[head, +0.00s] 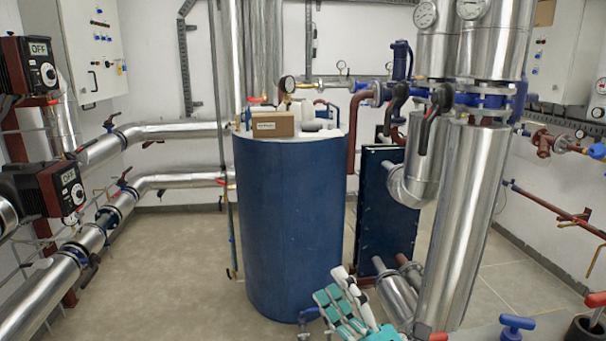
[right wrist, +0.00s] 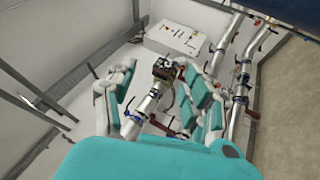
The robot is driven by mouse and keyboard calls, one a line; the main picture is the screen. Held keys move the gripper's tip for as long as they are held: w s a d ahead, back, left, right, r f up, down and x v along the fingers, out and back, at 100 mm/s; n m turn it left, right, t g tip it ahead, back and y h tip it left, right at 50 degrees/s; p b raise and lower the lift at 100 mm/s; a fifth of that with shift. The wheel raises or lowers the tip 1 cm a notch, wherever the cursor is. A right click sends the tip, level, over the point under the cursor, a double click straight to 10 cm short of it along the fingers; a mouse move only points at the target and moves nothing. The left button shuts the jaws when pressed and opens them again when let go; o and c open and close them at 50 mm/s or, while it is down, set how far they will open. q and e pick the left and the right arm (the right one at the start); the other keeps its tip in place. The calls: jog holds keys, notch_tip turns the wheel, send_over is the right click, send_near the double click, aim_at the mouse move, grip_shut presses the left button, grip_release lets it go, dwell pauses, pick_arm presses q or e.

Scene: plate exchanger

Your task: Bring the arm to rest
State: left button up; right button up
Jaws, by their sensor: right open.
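My right gripper (head: 336,290) is at the bottom centre of the head view, in front of the blue tank. Its teal and white fingers point up and are spread apart, with nothing seen between them. In the right wrist view the fingers of this gripper (right wrist: 160,82) stand apart, with pipework and a dark pump far behind the gap. Most of the right arm is out of the frame. My left gripper is in neither view.
The blue tank (head: 290,220) stands in the middle with a cardboard box (head: 272,125) on top. Silver pipes (head: 465,220) and a dark plate exchanger (head: 385,210) stand to the right. Pumps (head: 62,190) and pipes line the left. Floor (head: 180,260) is clear left of the tank.

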jog(key=s+d+f+m+g+h, duration=0.3)
jog(key=d+f+m+h, duration=0.4)
jog(key=f+m, duration=0.25)
jog(key=s+d+f+m+g+h, duration=0.25)
jog(key=d+f+m+h, duration=0.4)
jog(key=f+m, duration=0.35)
jog(key=s+d+f+m+g, duration=0.1)
jog(key=s+f+m+g, duration=0.1)
jog(key=s+f+g, duration=0.6)
jog(key=s+d+f+m+g, duration=0.15)
jog(key=s+f, duration=0.35)
jog(key=s, duration=0.6)
notch_tip(320, 180, down, 26)
jog(key=s+a+g, duration=0.1)
jog(key=g, duration=0.1)
jog(key=s+d+f+g, duration=0.1)
jog(key=s+d+f, duration=0.2)
jog(key=s+f, duration=1.3)
jog(key=shift+s+y, duration=0.35)
jog(key=shift+s, duration=0.1)
